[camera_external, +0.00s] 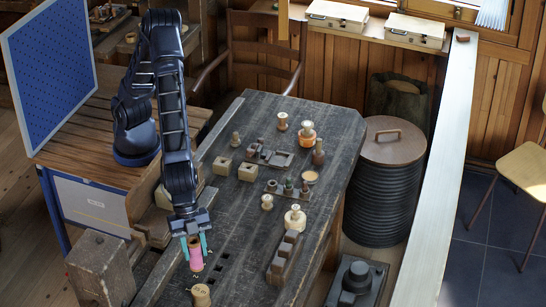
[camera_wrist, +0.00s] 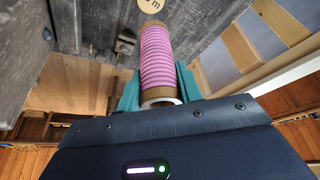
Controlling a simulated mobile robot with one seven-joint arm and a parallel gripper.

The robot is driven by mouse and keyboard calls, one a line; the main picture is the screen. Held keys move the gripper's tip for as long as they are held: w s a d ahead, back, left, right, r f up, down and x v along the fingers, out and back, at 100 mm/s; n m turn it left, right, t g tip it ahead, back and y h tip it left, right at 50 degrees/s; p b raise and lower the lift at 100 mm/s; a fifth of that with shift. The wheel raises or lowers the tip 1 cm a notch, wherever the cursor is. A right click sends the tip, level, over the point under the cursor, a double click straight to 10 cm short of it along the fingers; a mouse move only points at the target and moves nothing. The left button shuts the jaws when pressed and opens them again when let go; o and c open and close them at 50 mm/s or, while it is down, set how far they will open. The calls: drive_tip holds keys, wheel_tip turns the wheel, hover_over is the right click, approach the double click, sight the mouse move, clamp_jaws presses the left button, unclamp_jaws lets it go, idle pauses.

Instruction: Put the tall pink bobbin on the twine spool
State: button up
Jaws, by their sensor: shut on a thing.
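The tall pink bobbin (camera_external: 196,260) is between the teal fingers of my gripper (camera_external: 194,246) near the front left of the dark workbench. In the wrist view the bobbin (camera_wrist: 156,58) shows pink ridged winding and brown ends, and my gripper (camera_wrist: 158,92) is shut on it. A tan spool with dark marks on its round top (camera_external: 201,294), which looks like the twine spool, stands just in front of the bobbin. Its top (camera_wrist: 153,5) is partly cut off in the wrist view, beyond the bobbin's far end. I cannot tell the bobbin's height above the bench.
A dark wooden block with raised pieces (camera_external: 285,258) lies right of the spool. A cream spool (camera_external: 295,218) and several small spools and blocks stand farther back. A wooden block (camera_external: 100,268) is left of the bench.

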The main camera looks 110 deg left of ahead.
wheel_tip(320, 180, down, 10)
drive_tip(key=shift+f, duration=0.2)
idle(0.3)
drive_tip(key=o, duration=1)
drive_tip(key=shift+f, duration=0.1)
drive_tip(key=v, duration=1.2)
